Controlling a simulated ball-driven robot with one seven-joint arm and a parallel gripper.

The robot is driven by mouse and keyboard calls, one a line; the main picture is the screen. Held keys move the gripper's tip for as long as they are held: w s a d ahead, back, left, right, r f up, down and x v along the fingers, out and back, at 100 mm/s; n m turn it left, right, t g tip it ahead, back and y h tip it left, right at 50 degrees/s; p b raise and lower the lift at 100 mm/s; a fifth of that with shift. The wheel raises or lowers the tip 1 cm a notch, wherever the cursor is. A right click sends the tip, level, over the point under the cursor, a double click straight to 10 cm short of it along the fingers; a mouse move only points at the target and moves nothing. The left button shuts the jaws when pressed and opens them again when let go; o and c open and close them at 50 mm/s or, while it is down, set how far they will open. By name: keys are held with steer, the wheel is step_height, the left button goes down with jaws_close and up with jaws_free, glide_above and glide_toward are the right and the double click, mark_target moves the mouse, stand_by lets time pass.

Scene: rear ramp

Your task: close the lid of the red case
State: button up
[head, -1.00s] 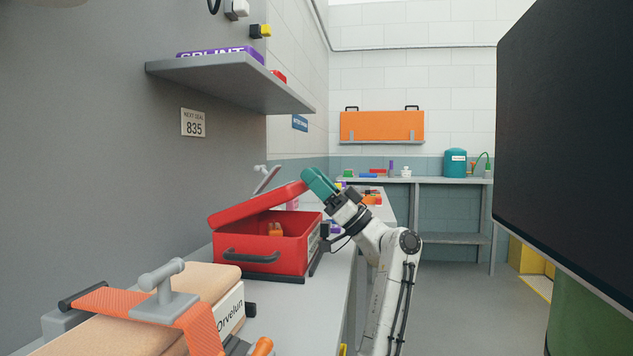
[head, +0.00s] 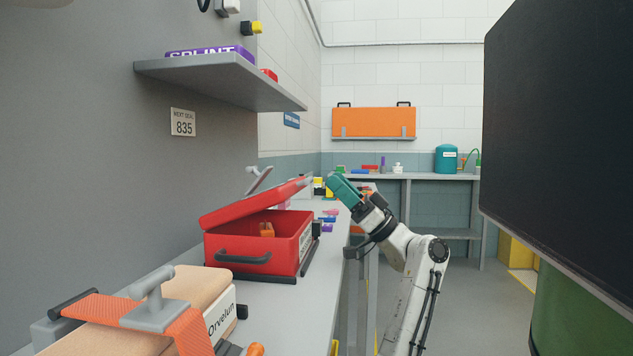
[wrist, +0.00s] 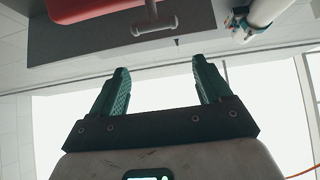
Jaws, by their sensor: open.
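The red case (head: 285,245) stands on the grey counter in the head view, its dark handle facing me. Its red lid (head: 255,204) is partly open, tilted up toward the right, with a gap showing the inside. An orange item (head: 267,229) shows in the case. My gripper (head: 334,181) has teal fingers and is up beside the lid's raised right end, a little to its right and seemingly apart from it. In the wrist view my gripper (wrist: 159,70) is open with nothing between the fingers. A red shape at that view's top left cannot be told for certain.
A padded tan pack (head: 170,320) with an orange strap and grey T-handle lies in front of the case. A shelf (head: 220,80) juts from the wall above. Small coloured items lie on the counter behind. A large dark panel (head: 560,130) fills the right.

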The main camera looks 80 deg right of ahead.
steer(key=shift+y, duration=0.3)
steer(key=s, duration=0.5)
steer(key=shift+s+d+p, duration=0.2)
steer(key=shift+s+p, duration=0.1)
